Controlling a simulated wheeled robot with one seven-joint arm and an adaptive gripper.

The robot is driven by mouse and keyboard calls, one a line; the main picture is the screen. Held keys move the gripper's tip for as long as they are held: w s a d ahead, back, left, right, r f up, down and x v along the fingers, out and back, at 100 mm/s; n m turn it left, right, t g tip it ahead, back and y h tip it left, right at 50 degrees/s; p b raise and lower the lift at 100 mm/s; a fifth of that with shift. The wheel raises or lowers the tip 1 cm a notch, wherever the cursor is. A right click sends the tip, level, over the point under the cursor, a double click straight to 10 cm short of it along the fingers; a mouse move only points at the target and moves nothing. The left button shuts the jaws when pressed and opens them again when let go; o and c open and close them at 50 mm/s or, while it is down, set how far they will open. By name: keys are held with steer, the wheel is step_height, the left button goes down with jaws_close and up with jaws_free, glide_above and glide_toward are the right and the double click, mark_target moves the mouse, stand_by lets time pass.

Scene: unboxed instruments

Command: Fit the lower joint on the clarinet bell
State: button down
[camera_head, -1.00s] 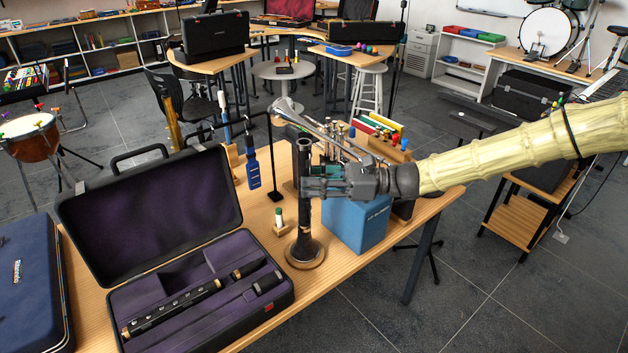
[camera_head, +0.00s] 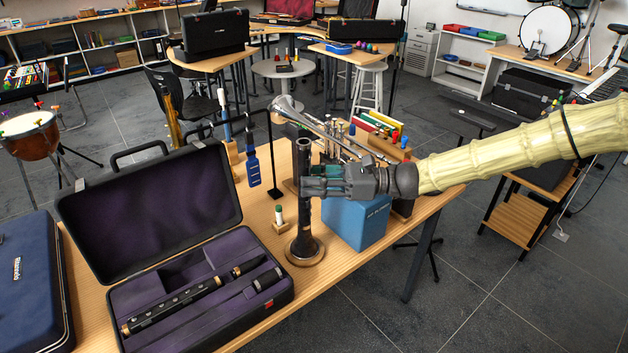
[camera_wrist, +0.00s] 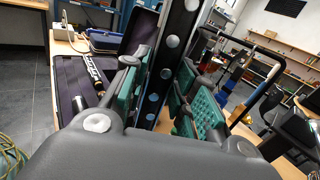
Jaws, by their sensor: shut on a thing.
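In the wrist view the joint (camera_wrist: 172,62) runs between the green finger pads (camera_wrist: 165,100). The clarinet bell (camera_head: 305,247) is black and flared, and stands on a round wooden base directly under the joint. The joint's lower end meets the bell's top in line; I cannot tell how deep it sits. The bell is hidden in the wrist view.
An open case (camera_head: 283,296) with purple lining holds other clarinet parts (camera_head: 180,303) at left. A blue box (camera_head: 357,224) stands close right of the bell. A small bottle (camera_head: 279,215) and a black stand (camera_head: 272,150) are behind. A closed blue case (camera_head: 30,285) lies far left.

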steer(key=shift+f, duration=0.25)
steer(key=c, duration=1.1)
jaws_free()
steer(key=shift+o, duration=0.2)
steer(key=shift+r, duration=0.1)
steer(key=shift+c, duration=0.4)
steer(key=shift+d, duration=0.2)
steer(key=d+p, duration=0.2)
steer(key=d, duration=0.3)
steer(key=shift+d, duration=0.3)
